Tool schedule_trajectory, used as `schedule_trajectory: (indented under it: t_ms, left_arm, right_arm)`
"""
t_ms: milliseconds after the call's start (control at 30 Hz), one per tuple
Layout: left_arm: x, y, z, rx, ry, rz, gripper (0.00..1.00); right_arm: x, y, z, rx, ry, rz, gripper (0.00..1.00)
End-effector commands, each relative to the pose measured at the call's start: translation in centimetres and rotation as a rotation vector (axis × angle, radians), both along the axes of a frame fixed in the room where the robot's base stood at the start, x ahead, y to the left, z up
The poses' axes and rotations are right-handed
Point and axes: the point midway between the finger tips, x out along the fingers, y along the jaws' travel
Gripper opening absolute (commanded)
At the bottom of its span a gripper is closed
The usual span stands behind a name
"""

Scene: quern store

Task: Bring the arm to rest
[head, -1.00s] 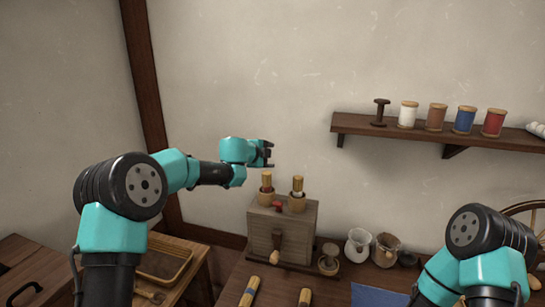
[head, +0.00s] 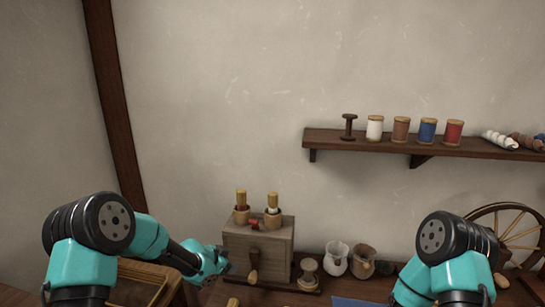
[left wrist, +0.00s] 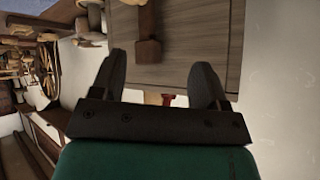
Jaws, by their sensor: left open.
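My left arm comes in from the left in the head view. My left gripper (head: 222,260) is low, at the left side of the grey wooden box mill (head: 275,245). In the left wrist view my left gripper (left wrist: 158,75) has its two dark fingers spread apart with nothing held between them. The box's plank face (left wrist: 190,40) fills the view beyond the fingers, with a wooden handle (left wrist: 148,28) and a red part (left wrist: 168,99). I cannot tell whether the gripper touches the box. My right arm shows at the lower right of the head view; its gripper is out of frame.
Two brushes in wooden cups (head: 272,216) stand on the box. A white jar (head: 337,258) and a brown jar (head: 363,260) stand to its right. A wall shelf (head: 380,144) holds spools. A spoked wheel (head: 515,228) stands at right. The wall area above the box is clear.

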Motion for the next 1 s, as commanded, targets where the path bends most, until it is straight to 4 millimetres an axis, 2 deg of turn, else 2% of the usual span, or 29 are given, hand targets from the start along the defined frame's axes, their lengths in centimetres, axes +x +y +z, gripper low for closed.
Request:
schedule_trajectory:
  t_ms: [33, 100, 167, 300, 467, 500, 600, 700, 833, 1000]
  left_arm:
    - [-2.1, 0.6, -2.5, -0.030, 0.074, 0.050, 0.68]
    - [-5.0, 1.2, -5.4, -0.068, 0.170, 0.121, 0.68]
    - [-7.7, 1.8, -7.7, -0.098, 0.251, 0.185, 0.68]
    - [-14.5, 3.1, -12.3, -0.149, 0.439, 0.343, 0.68]
    - [-23.1, 4.4, -16.2, -0.181, 0.649, 0.532, 0.68]
    - [-25.3, 4.7, -16.9, -0.184, 0.700, 0.581, 0.68]
    - [-30.6, 5.3, -18.2, -0.184, 0.816, 0.697, 0.68]
    - [-34.7, 5.8, -18.7, -0.178, 0.902, 0.788, 0.68]
    - [-37.4, 6.1, -18.8, -0.169, 0.959, 0.852, 0.68]
    - [-37.9, 6.2, -18.8, -0.168, 0.967, 0.864, 0.68]
  right_arm:
    - [0.0, 0.0, 0.0, 0.000, 0.000, 0.000, 0.43]
    - [0.0, 0.0, 0.0, 0.000, 0.000, 0.000, 0.43]
    - [0.0, 0.0, 0.0, 0.000, 0.000, 0.000, 0.43]
    - [0.0, 0.0, 0.0, 0.000, 0.000, 0.000, 0.43]
    - [0.0, 0.0, 0.0, 0.000, 0.000, 0.000, 0.43]
    - [0.0, 0.0, 0.0, 0.000, 0.000, 0.000, 0.43]
    - [0.0, 0.0, 0.0, 0.000, 0.000, 0.000, 0.43]
    - [0.0, 0.0, 0.0, 0.000, 0.000, 0.000, 0.43]
    - [0.0, 0.0, 0.0, 0.000, 0.000, 0.000, 0.43]
    - [0.0, 0.0, 0.0, 0.000, 0.000, 0.000, 0.43]
